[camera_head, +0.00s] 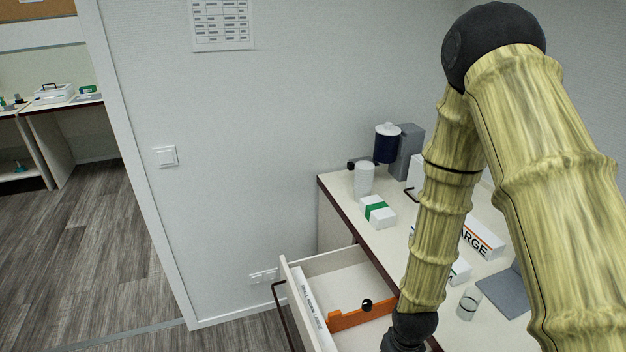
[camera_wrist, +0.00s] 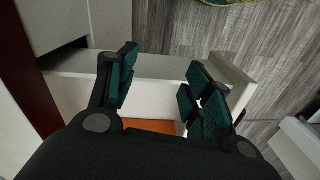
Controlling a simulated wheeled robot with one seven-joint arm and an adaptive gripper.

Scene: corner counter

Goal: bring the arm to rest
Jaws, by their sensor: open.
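My gripper (camera_wrist: 162,82) is open in the wrist view, its two dark green padded fingers apart with nothing between them. It is over the open white drawer (camera_wrist: 155,66). An orange piece (camera_wrist: 150,126) inside the drawer shows partly below the fingers. In the head view my arm (camera_head: 440,220) bends down from the upper right to the drawer's right side. The gripper itself is out of that view, below the lower edge. The drawer (camera_head: 335,272) stands pulled out from the counter, with the orange divider (camera_head: 345,319) and a black round thing (camera_head: 366,304) in it.
The counter (camera_head: 337,192) holds a stack of white cups (camera_head: 364,180), a dark blue canister (camera_head: 387,144), a green-banded white box (camera_head: 378,211), a clear glass (camera_head: 469,303) and a grey mat (camera_head: 507,290). A wall rises behind. Open floor (camera_head: 90,240) lies left.

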